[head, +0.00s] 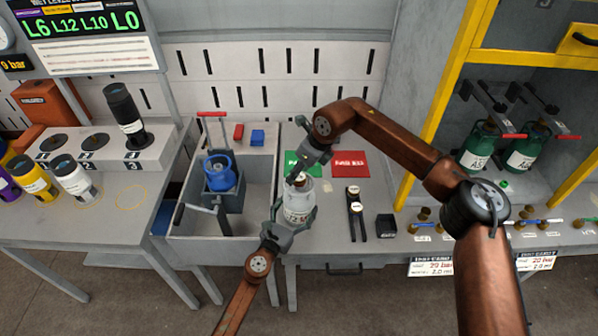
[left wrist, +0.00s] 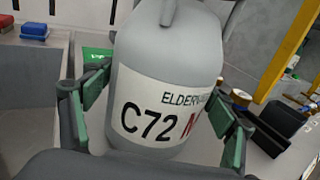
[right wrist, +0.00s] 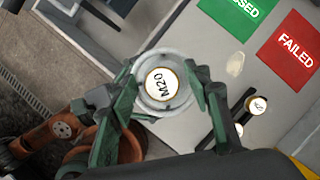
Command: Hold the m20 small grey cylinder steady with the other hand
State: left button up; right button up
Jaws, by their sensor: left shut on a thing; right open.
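The small grey cylinder (head: 298,201) stands upright on the grey bench, in front of the green mat. The left wrist view shows its white label reading C72 on the body (left wrist: 150,115). My left gripper (head: 293,221) is shut on the lower body, a finger on each side. My right gripper (head: 301,172) is open above and at the top of the cylinder. In the right wrist view its fingers (right wrist: 172,105) stand on either side of the round top, where a cap marked M20 (right wrist: 162,84) shows. Contact there is unclear.
A green mat (right wrist: 240,14) and a red FAILED mat (head: 349,164) lie behind. A black wrench-like tool (head: 355,212) and dark box (head: 386,226) are to the right. A blue cylinder (head: 220,172) sits in a fixture in the left basin. Green cylinders (head: 479,147) stand in the right cabinet.

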aim_at(300, 176)
jog(key=n+g, duration=0.1)
jog(key=n, duration=0.3)
jog(key=shift+y, duration=0.4)
jog(key=shift+n+g, duration=0.3)
jog(key=shift+n, duration=0.1)
jog(key=n+g, duration=0.2)
jog(key=n, duration=0.3)
jog(key=shift+n, duration=0.3)
jog(key=shift+f, duration=0.1)
jog(key=shift+f, duration=1.25)
jog(key=shift+f, duration=0.15)
jog(key=shift+c, duration=0.4)
